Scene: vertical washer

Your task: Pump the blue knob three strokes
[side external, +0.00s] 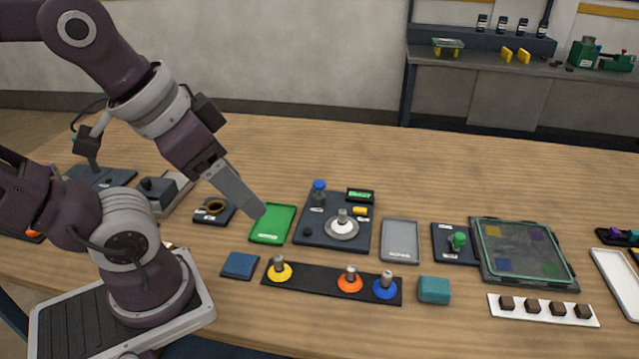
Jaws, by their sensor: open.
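A blue knob (319,186) tops a small upright post at the back left corner of a dark station board (332,242). The same board carries a round silver disc with a metal peg (342,225), a yellow piece (360,211) and a small green display (360,195). My gripper (259,210) hangs above the green tray, left of the blue knob and apart from it. It is seen from the side, so the gap between its fingers is hard to make out. It is open, and nothing shows in it.
A green tray (272,223) lies left of the station and a grey tray (400,241) right of it. In front, a black strip (318,286) holds yellow, orange and blue discs with metal pegs. A blue pad (240,265) and teal block (434,290) flank it. The table behind is clear.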

